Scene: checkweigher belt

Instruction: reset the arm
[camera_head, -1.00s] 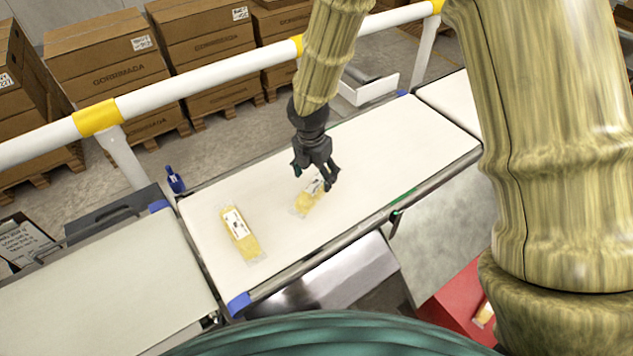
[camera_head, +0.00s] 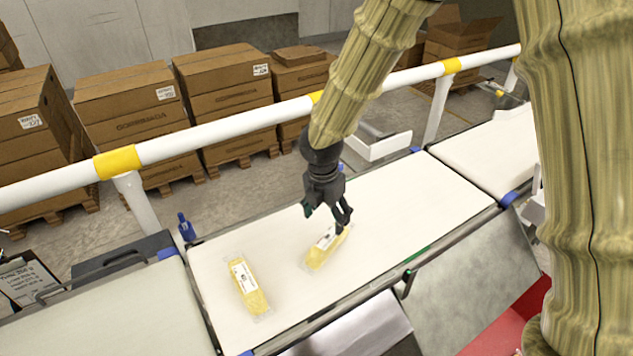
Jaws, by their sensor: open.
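My gripper (camera_head: 324,220) hangs at the end of my arm over the white weigher belt (camera_head: 400,200), its dark fingers apart and pointing down. A yellow pack with a white label (camera_head: 322,252) lies on the belt just below the fingers, partly overlapped by them. I cannot tell whether the fingers touch it. A second yellow labelled pack (camera_head: 247,287) lies apart on the belt to the left.
A white guard rail with yellow bands (camera_head: 220,128) runs behind the belt. Stacked cardboard boxes (camera_head: 140,110) stand beyond it. Another belt (camera_head: 120,315) adjoins at left and one (camera_head: 490,150) at right. A red surface (camera_head: 505,330) is below right. The belt's right half is clear.

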